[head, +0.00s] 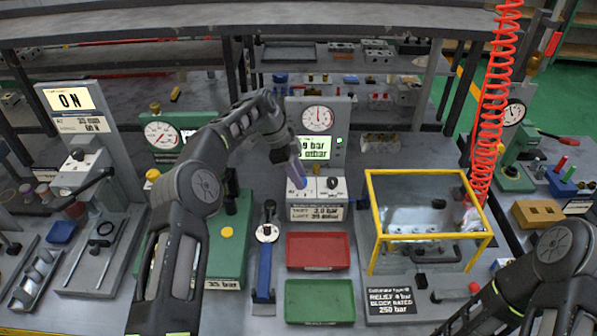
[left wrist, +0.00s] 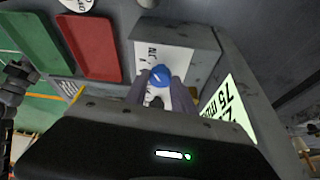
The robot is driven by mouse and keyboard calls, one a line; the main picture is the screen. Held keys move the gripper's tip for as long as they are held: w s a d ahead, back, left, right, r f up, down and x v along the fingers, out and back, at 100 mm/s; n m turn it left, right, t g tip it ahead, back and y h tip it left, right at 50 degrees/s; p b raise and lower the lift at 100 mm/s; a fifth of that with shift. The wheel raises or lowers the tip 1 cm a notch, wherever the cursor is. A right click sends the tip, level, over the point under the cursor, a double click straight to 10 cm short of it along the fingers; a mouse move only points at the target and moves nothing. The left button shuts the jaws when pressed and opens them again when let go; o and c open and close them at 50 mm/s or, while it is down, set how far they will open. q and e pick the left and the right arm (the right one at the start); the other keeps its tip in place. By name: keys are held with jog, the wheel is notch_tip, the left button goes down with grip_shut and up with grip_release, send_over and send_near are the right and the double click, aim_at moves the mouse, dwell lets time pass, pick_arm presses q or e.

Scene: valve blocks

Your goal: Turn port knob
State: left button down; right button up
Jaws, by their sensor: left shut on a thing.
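A small light-grey valve block (head: 318,196) with a printed label on its front stands at the middle of the bench, below a gauge panel (head: 324,160). On its top, at the left, is a blue knob, which shows clearly in the left wrist view (left wrist: 159,76); a black knob (head: 333,183) is at the right. My left gripper (head: 298,180) reaches down to the blue knob. In the left wrist view its two fingers (left wrist: 160,88) are on either side of the knob, shut on it. My right arm enters at the lower right; its gripper is out of view.
A red tray (head: 318,266) and a green tray (head: 320,318) lie in front of the block. A yellow-framed clear box (head: 374,235) stands to the right, with a red coiled hose (head: 492,100) hanging behind it. A blue-handled tool (head: 264,275) lies left of the trays.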

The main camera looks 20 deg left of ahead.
jog(key=shift+r, duration=0.2)
dwell(0.3)
pick_arm(q)
jog(key=c, duration=1.1)
grip_release()
jog(key=shift+o, duration=0.2)
